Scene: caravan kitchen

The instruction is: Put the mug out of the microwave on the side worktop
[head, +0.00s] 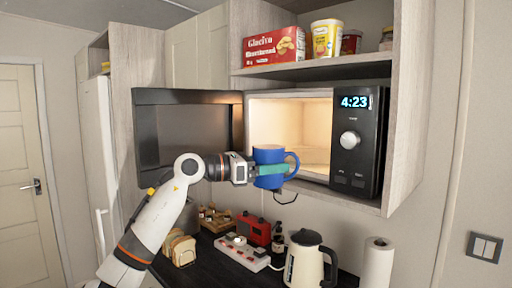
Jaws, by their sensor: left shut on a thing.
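A blue mug (267,155) is held upright in my left gripper (272,170), in front of the microwave's opening. The gripper's fingers are shut on it, and its handle points right. The microwave (362,108) stands on a shelf with its dark door (178,125) swung wide open to the left. Its lit cavity looks empty, though the mug hides part of it. The dark worktop (215,272) lies below the microwave; I cannot tell if it is the side worktop. My right gripper is not in view.
On the worktop stand a cream kettle (304,264), a paper roll (377,264), a toaster (180,248), a power strip (242,252), a red box-like item (253,229) and small bottles (278,238). Little bare worktop shows. The open door stands close behind my left arm.

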